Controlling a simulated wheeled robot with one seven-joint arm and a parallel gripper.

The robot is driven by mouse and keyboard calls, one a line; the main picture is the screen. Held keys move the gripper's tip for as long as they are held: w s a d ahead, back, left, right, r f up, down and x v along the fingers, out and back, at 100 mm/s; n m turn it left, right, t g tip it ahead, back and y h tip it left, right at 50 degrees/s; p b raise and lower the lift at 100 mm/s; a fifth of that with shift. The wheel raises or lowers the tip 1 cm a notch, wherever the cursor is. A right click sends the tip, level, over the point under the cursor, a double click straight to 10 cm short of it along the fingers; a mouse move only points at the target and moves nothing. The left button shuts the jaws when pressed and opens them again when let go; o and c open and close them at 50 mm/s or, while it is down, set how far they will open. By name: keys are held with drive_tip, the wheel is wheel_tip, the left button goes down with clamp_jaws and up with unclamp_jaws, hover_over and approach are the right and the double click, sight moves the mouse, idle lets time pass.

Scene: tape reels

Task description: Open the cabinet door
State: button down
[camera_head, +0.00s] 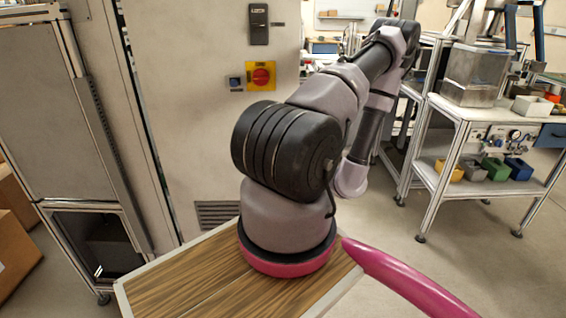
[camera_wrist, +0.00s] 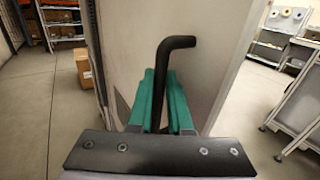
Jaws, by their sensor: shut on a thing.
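In the wrist view a black bent handle (camera_wrist: 177,42) stands up in front of a pale grey panel (camera_wrist: 225,40), which looks like the cabinet door. The green fingers of my gripper (camera_wrist: 162,98) are shut on the handle's upright bar, one on each side. The handle's lower end is hidden behind the gripper's dark body. In the head view a tall pale cabinet (camera_head: 195,85) stands at the left behind my arm. My gripper and the handle are not visible there. I cannot tell how far the door stands open.
A red rotary switch (camera_head: 261,76) is on the cabinet front. A metal trolley (camera_head: 440,105) with several small coloured bins stands at the right. A cardboard box (camera_wrist: 83,67) sits on the floor left of the panel. Open floor shows between cabinet and trolley.

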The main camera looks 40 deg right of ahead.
drive_tip(key=c, duration=0.8)
unclamp_jaws()
drive_tip(key=shift+a, duration=0.15)
drive_tip(key=shift+c, duration=0.2)
drive_tip(key=v, duration=1)
drive_tip(key=shift+s+d, duration=0.2)
drive_tip(key=shift+s, duration=0.1)
drive_tip(key=shift+a, duration=0.1)
